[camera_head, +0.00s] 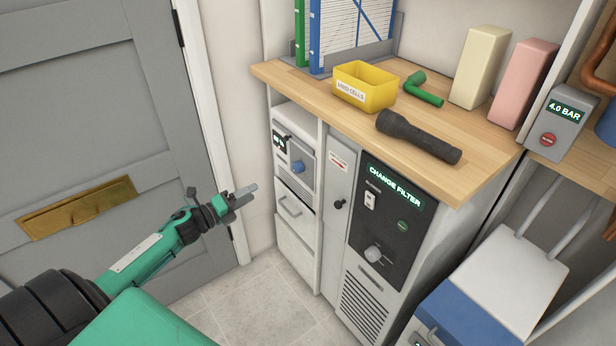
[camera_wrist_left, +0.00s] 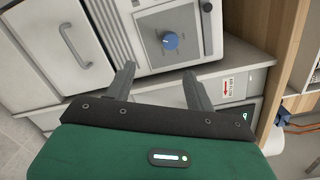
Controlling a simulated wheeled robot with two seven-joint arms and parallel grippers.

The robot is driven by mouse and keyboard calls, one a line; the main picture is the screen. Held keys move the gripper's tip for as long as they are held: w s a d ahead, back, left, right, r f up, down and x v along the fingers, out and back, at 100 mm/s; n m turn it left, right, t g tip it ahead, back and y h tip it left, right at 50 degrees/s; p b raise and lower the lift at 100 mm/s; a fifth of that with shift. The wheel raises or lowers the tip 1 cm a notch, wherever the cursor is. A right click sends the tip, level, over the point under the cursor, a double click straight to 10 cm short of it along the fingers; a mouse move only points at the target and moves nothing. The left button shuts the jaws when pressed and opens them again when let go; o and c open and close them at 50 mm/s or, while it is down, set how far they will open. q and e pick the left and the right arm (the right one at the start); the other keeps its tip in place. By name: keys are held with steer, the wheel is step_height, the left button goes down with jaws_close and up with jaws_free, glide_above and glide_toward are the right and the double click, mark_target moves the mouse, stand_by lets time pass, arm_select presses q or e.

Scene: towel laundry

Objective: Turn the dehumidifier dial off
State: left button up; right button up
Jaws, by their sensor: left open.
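A blue dial (camera_head: 297,167) sits on the front of a small grey unit (camera_head: 307,150) in the white cabinet, beside a small lit display (camera_head: 280,142). The blue dial also shows in the left wrist view (camera_wrist_left: 170,41), beyond the fingertips. A pale dial (camera_head: 374,254) is on the black panel (camera_head: 395,215) reading CHANGE FILTER. I see no label naming the dehumidifier. My left gripper (camera_head: 244,195) is open and empty, left of the blue dial and apart from it; its fingers also show in the left wrist view (camera_wrist_left: 159,75). My right gripper is out of view.
A wooden worktop (camera_head: 480,145) overhangs the units and carries a yellow bin (camera_head: 365,92), a black flashlight (camera_head: 415,135) and a green part (camera_head: 424,90). A drawer (camera_head: 292,208) with a handle is below the blue dial. A grey door (camera_head: 90,110) is at left. Tiled floor (camera_head: 255,295) is clear.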

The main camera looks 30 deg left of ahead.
arm_select(q)
steer(key=w+d+r+m+h, duration=0.1)
steer(key=m, duration=0.1)
steer(key=b, duration=0.1)
glide_toward(295, 169)
steer(key=x, duration=0.6)
steer(key=shift+w, duration=0.2)
steer(key=shift+w+d+n, duration=0.15)
steer(key=shift+w+d, duration=0.1)
steer(key=shift+w, duration=0.2)
steer(key=shift+w+d+n, duration=0.15)
steer(key=shift+w+d, duration=0.1)
steer(key=shift+w, duration=0.25)
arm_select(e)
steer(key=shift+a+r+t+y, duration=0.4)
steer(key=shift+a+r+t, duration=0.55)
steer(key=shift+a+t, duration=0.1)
arm_select(q)
steer(key=c, duration=1)
